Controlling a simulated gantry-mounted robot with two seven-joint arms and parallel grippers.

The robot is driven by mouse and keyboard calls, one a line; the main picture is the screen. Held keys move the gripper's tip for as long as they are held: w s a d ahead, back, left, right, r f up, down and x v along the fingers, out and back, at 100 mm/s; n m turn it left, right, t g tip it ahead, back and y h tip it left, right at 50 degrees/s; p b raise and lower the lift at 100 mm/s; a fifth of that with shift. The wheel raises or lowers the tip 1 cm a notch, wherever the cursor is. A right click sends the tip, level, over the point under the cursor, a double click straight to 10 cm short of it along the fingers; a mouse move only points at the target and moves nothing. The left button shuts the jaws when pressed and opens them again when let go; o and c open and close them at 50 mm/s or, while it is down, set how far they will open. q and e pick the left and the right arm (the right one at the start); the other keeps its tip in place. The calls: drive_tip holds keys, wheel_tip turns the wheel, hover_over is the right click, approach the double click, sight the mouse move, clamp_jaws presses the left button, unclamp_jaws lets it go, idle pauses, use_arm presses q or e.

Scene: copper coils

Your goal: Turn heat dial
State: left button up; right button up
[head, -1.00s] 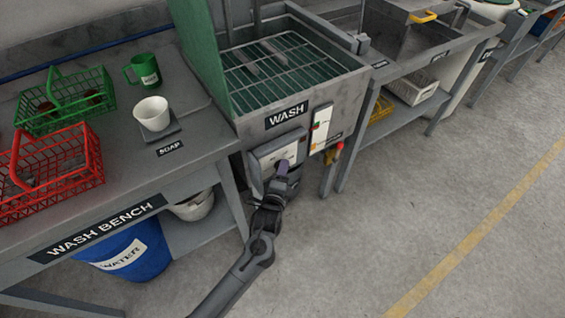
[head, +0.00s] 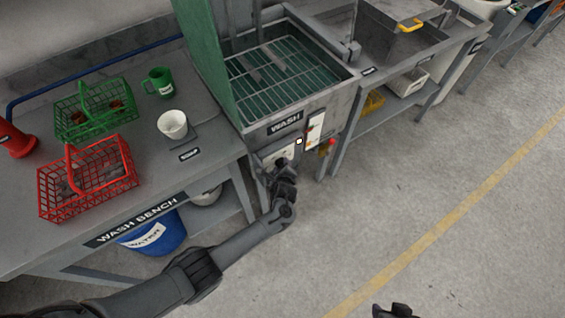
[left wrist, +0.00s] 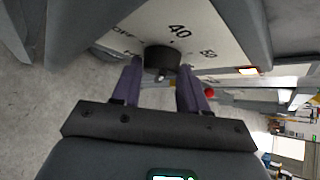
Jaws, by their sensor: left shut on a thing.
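The heat dial (left wrist: 161,60) is a dark round knob on a pale plate marked OFF, 40 and another number to the right. It sits between the purple fingers of my left gripper (left wrist: 158,75) in the left wrist view, which is shut on it. A small light mark shows on the knob's near side. In the head view my left gripper (head: 283,164) is at the dial plate (head: 273,153) on the front of the wash unit (head: 258,133) and hides the dial. A dark tip of my right gripper (head: 396,311) shows at the bottom edge; its jaws are unclear.
A white switch panel (head: 315,130) and a red knob (head: 331,142) are right of the dial. The wash bench (head: 215,165) at left holds a red basket (head: 88,180), a green basket (head: 95,110), a green mug (head: 160,82) and a white cup (head: 173,124). Floor at right is clear.

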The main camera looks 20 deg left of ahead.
use_arm(q)
drive_tip(key=shift+r+g+p, duration=0.1)
drive_tip(key=shift+g+p, duration=0.25)
drive_tip(key=shift+g, duration=0.15)
drive_tip(key=shift+m, duration=0.3)
drive_tip(key=o, duration=1)
drive_tip(key=shift+w, duration=0.1)
drive_tip(key=shift+o, duration=0.2)
drive_tip(key=p+v, duration=0.6)
drive_tip(key=v, duration=0.4)
drive_tip(key=shift+s+d+r, duration=0.15)
drive_tip(key=shift+s+d, duration=0.15)
drive_tip(key=shift+d, duration=0.05)
